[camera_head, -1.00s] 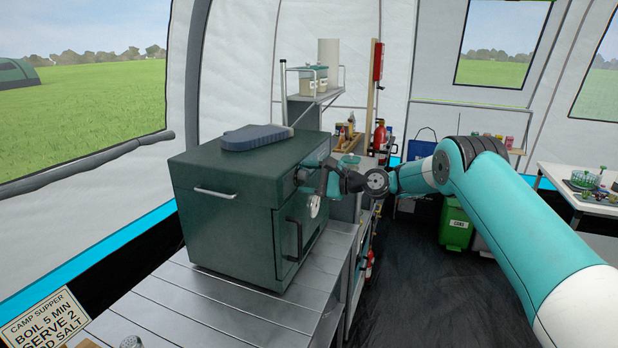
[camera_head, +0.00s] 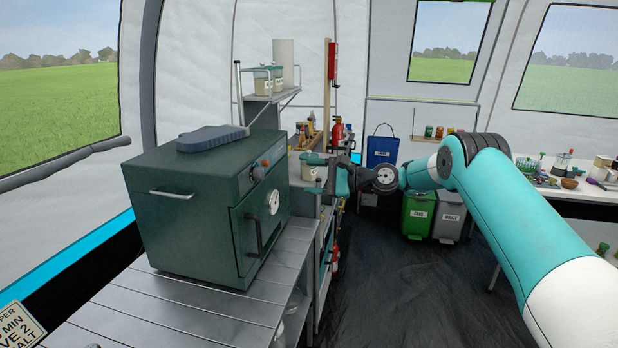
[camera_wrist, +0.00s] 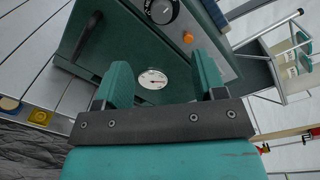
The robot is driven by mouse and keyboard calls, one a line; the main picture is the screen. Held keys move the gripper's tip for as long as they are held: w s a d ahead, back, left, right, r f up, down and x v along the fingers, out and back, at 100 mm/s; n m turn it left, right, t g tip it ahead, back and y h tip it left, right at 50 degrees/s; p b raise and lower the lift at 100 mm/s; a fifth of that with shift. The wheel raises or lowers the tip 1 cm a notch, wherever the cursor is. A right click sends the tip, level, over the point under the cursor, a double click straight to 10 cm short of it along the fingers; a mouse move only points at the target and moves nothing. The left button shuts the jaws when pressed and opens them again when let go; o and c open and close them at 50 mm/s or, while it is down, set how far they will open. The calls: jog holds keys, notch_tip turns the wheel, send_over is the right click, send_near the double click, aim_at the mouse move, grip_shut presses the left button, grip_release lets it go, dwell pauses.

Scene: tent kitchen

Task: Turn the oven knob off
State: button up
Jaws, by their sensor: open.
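The oven (camera_head: 180,220) is a dark green box on the slatted metal bench at left. Its round black knob (camera_head: 258,172) is on the grey strip along the top of the front face; it also shows at the top edge of the wrist view (camera_wrist: 161,11), partly cut off. Its exact setting is too small to read. An orange button (camera_wrist: 188,38) sits beside the knob. A white dial gauge (camera_head: 273,202) is on the door below. My gripper (camera_head: 335,182) is open and empty, in front of the oven and apart from it. In the wrist view its fingers (camera_wrist: 162,78) straddle the gauge in the picture.
A black door handle (camera_head: 252,238) sticks out from the oven front. A blue-grey item (camera_head: 212,138) lies on the oven top. A shelf rack (camera_head: 270,95) stands behind. Green and grey bins (camera_head: 418,215) stand at the back. The dark floor right of the bench is clear.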

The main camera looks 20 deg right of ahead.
jog(key=v, duration=0.3)
jog(key=shift+s+d, duration=0.1)
jog(key=shift+d, duration=0.15)
jog(key=shift+d, duration=0.15)
